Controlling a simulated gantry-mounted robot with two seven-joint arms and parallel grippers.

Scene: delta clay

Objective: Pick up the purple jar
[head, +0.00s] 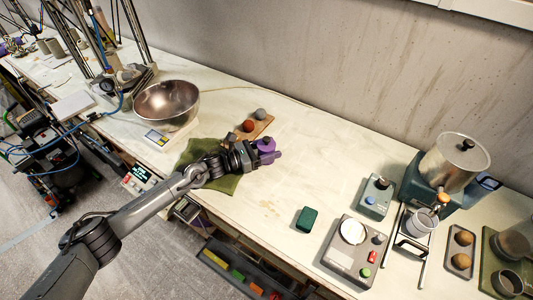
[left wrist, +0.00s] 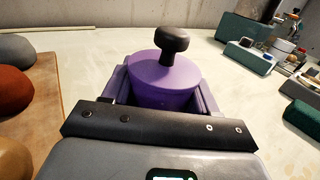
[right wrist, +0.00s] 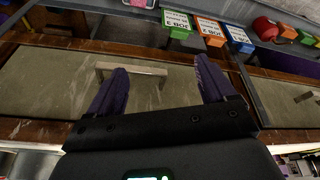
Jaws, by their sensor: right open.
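The purple jar (left wrist: 165,85) with a black knob on its lid stands upright between the fingers of my left gripper in the left wrist view. The fingers flank it closely on both sides, shut on its body; its lower part is hidden behind the gripper. In the head view the jar (head: 266,144) shows at the tip of my left gripper (head: 264,152), above the bench. I cannot tell whether its base touches the bench. My right gripper (right wrist: 160,85) is open and empty in the right wrist view, facing the bench's front, and is out of the head view.
A wooden board (head: 262,127) with clay balls lies just behind the jar. A green cloth (head: 222,182) lies under the left arm, and a steel bowl (head: 167,103) stands left. The bench between is clear.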

